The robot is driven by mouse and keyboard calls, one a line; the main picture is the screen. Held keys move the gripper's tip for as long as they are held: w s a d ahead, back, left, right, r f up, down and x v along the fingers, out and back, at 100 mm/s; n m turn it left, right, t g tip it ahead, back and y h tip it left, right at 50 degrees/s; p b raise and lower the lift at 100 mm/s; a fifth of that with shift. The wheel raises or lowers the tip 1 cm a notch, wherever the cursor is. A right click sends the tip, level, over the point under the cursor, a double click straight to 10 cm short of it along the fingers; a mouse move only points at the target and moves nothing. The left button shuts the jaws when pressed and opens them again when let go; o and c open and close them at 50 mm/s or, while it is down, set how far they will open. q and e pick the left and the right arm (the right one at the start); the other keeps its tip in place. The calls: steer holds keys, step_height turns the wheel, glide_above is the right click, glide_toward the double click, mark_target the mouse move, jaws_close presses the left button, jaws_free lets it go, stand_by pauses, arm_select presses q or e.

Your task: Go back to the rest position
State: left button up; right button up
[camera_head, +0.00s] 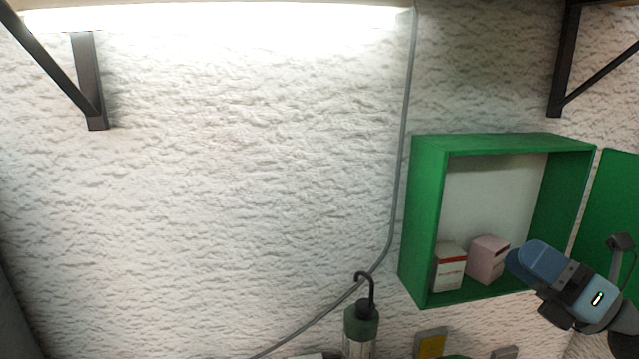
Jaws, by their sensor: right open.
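My right gripper (527,262) is at the lower right, in front of the open green wall cabinet (427,215). It reaches in from the right edge, with its blue fingers pointing up and left. It is open, and I see nothing held in it. Inside the cabinet stand a white box with a red band (449,270) and a pink box (486,262) on the bottom board. The fingertips show just right of the pink box; I cannot tell how far in front. My left gripper is not in view.
The green cabinet door (615,195) is swung open at the right, behind my right arm. A green lamp with a hook (361,322) is at the bottom, near a grey cable (401,150). Dark shelf brackets (90,85) hang above. The rough white wall is bare in the middle.

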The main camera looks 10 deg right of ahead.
steer(key=s+d+f+m+g+h, duration=0.1)
steer(key=s+d+f+m+h, duration=0.1)
steer(key=f+m+h, duration=1.15)
steer(key=s+d+f+m+g+h, duration=0.1)
steer(key=s+d+f+m+h, duration=0.45)
steer(key=m, duration=1.35)
steer(key=s+a+f+m+g+y, duration=0.1)
steer(key=s+a+f+g+y, duration=0.1)
steer(key=s+a+f+g, duration=0.6)
steer(key=s+a+f+m+g+y, duration=0.1)
steer(key=s+a+f+g+y, duration=0.15)
steer(key=s+a+f, duration=0.5)
steer(key=w+a+f+t+y+p, duration=0.3)
steer(key=w+f+t, duration=0.4)
steer(key=f, duration=0.3)
steer(key=shift+w+a+f+n+p, duration=0.2)
steer(key=shift+w+a+n+p, duration=0.25)
steer(key=shift+w+a+p, duration=0.45)
